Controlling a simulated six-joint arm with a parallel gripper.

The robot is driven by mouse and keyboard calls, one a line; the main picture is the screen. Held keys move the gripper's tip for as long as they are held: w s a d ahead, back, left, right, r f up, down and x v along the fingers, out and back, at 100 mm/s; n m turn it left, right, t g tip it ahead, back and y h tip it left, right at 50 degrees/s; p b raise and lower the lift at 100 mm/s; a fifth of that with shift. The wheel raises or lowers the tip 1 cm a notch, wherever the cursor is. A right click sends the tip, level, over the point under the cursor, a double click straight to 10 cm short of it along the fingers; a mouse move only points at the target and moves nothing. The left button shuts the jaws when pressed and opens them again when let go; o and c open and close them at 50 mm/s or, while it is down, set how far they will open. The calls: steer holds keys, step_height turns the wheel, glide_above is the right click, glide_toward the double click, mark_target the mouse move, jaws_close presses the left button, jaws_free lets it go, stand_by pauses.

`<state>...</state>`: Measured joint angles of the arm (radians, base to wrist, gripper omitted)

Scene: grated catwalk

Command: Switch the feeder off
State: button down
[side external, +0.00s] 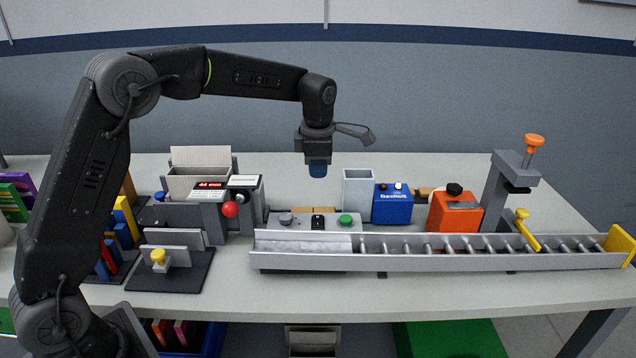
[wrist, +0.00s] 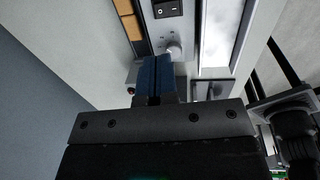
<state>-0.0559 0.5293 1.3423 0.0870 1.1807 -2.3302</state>
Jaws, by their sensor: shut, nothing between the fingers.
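A grey control box (side external: 300,221) stands behind the long metal track, with a grey knob at its left, a black rocker switch (side external: 318,222) in its middle and a green button (side external: 345,220) at its right. No label reading feeder is legible. My gripper (side external: 318,171) points down, its blue fingers shut and empty, well above the box and apart from it. In the wrist view my blue fingers (wrist: 155,72) partly overlap the area below the grey knob (wrist: 174,50); the rocker switch (wrist: 168,8) shows at the top edge. The rocker's position is too small to tell.
A roller track (side external: 430,250) runs along the front right. A machine with a red ball lever (side external: 230,209) stands left of the control box. A blue box (side external: 393,204), an orange box (side external: 455,213) and a tall clamp stand (side external: 508,190) stand to the right.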

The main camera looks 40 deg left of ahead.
mark_target(318, 221)
steer(key=f, duration=0.8)
steer(key=w+a+f, duration=0.1)
steer(key=f, duration=0.3)
steer(key=shift+f, duration=0.2)
steer(key=shift+a+f, duration=0.1)
steer(key=shift+f, duration=0.25)
steer(key=shift+s+d+r, duration=0.2)
steer(key=shift+s+d, duration=0.3)
steer(key=shift+d, duration=0.1)
steer(key=shift+r, duration=0.1)
